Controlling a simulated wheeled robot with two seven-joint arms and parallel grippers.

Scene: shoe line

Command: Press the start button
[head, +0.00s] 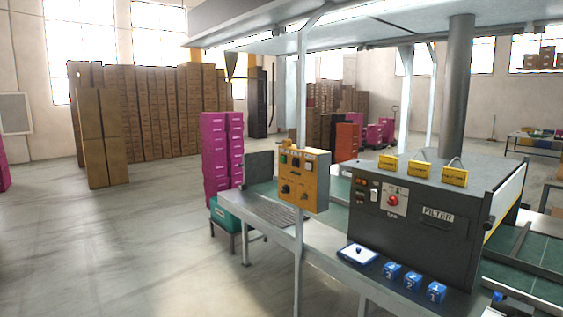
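A yellow control box (304,181) is fixed to a pale upright post at the middle of the head view. Its front carries a small green button (283,159), other small buttons and dark knobs. Their labels are too small to read, so I cannot tell which is the start button. A dark grey machine marked FILTER (437,240) stands to the right, with a red round knob or button (393,201) on a white plate and small switches beside it. Neither of my grippers is in view.
A metal line table (270,230) runs under the box and machine. A blue tray (357,255) and blue numbered cubes (412,280) lie at the machine's front. Pink boxes (215,160) and brown carton stacks (150,110) stand behind. The floor at left is clear.

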